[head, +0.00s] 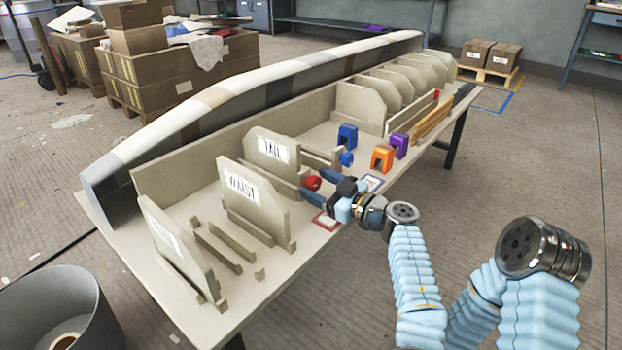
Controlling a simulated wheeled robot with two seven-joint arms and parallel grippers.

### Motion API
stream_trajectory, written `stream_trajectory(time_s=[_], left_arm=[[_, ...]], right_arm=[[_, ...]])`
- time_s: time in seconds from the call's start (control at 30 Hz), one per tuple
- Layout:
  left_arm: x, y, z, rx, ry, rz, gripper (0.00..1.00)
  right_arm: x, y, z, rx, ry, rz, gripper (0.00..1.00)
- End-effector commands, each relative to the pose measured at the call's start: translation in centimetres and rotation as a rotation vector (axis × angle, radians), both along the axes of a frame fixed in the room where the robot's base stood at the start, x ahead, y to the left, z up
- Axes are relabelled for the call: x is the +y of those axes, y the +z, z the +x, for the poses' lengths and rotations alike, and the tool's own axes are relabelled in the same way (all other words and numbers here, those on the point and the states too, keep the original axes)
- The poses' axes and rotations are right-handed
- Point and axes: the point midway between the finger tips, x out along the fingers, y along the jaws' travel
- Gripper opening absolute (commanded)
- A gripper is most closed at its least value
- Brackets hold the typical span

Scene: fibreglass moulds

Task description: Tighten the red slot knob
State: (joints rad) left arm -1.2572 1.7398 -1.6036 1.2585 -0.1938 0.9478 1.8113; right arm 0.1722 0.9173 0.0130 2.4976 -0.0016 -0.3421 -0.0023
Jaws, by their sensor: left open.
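The red slot knob (313,183) is a small red round piece at the front edge of the bench, by the slot near the board labelled TAIL (272,149). My left gripper (316,186) is open, with its two blue fingers on either side of the red knob. I cannot tell whether the fingers touch it. The gripper body partly covers the area to the right of the knob. My right gripper is not in view.
A blue knob (347,159) and a blue clamp (347,137) are behind the gripper. Orange (382,157) and purple (399,144) clamps stand farther right. A board labelled WAIST (242,187) stands left on the bench (190,325). A grey bin (85,300) is on the floor.

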Motion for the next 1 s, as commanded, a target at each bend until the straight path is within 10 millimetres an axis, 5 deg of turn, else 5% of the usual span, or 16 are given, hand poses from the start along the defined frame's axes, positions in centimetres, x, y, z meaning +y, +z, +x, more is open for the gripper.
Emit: stream_trajectory(time_s=[0.2, 0.57, 1.0], left_arm=[[0.0, -0.04, 0.0, 0.0, 0.0, 0.0, 0.69], [0.01, -0.02, 0.01, 0.0, 0.0, 0.0, 0.14], [0.04, -0.14, 0.01, 0.09, 0.001, 0.064, 0.13]], right_arm=[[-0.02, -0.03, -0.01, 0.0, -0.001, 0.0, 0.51], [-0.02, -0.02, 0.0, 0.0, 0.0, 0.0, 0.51], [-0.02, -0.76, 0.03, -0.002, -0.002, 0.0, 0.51]])
